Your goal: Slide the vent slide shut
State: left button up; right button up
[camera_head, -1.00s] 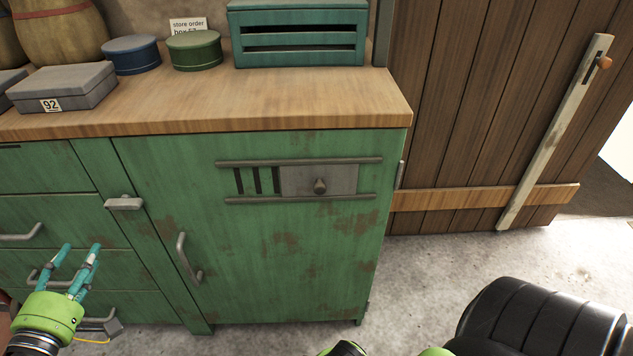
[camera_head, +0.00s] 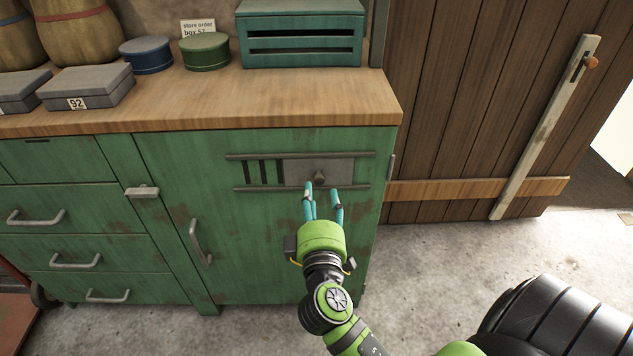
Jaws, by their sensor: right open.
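The vent slide (camera_head: 338,170) is a grey metal plate with a small knob (camera_head: 319,177) on the green cabinet door. It sits between two horizontal rails (camera_head: 300,156) at the right part of the vent. Several dark vent slots (camera_head: 265,173) show uncovered to its left. My right gripper (camera_head: 322,190) is open in front of the plate, with its teal fingertips just below the knob and either side of it. I cannot tell whether they touch the plate. My left gripper is not in view.
The green cabinet has a door handle (camera_head: 200,242), a latch (camera_head: 142,192) and drawers at the left. Its wooden top (camera_head: 220,100) holds grey boxes, round tins and a slatted teal crate (camera_head: 300,38). A plank door (camera_head: 460,100) stands to the right.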

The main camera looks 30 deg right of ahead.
aim_at(317, 181)
jog(key=x, duration=0.5)
jog(key=shift+w+d+f, duration=0.1)
grip_shut()
